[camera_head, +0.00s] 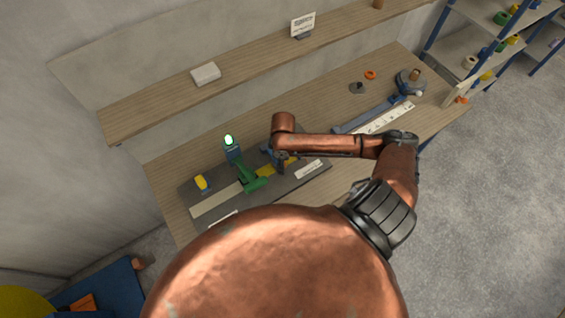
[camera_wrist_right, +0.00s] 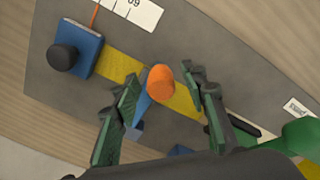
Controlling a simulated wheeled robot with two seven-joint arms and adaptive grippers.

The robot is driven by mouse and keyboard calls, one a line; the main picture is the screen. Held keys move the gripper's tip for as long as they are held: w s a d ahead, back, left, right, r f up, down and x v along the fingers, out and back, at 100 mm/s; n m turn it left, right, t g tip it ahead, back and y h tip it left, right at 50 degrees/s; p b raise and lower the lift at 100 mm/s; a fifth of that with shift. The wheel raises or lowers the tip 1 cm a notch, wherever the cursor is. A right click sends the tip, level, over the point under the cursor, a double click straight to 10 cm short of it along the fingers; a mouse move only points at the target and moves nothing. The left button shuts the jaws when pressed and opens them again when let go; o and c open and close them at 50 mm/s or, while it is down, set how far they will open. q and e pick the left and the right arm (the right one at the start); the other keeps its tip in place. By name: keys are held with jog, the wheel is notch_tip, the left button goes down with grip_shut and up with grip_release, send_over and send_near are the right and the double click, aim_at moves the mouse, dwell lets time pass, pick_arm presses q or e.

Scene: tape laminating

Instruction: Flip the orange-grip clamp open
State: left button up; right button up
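The clamp's orange grip (camera_wrist_right: 160,82) shows in the right wrist view, above a blue part (camera_wrist_right: 140,108) over a yellow strip (camera_wrist_right: 122,68). My right gripper (camera_wrist_right: 164,76) is open, with one finger on each side of the orange grip. Gaps show between the fingers and the grip. In the head view my right gripper (camera_head: 279,160) is over the dark board (camera_head: 290,187), and my arm hides the orange grip. How far the clamp is opened cannot be told. My left gripper is in neither view.
A green piece (camera_head: 250,180) stands on the board left of my right gripper, near a green-lit device (camera_head: 229,141). A yellow knob (camera_head: 201,183) is further left. A blue block with a black knob (camera_wrist_right: 62,57) is near the orange grip. A ruler (camera_head: 384,118) lies right.

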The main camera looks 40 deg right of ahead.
jog(key=shift+f, duration=0.15)
jog(key=c, duration=1)
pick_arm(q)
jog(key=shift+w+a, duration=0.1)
pick_arm(e)
grip_shut()
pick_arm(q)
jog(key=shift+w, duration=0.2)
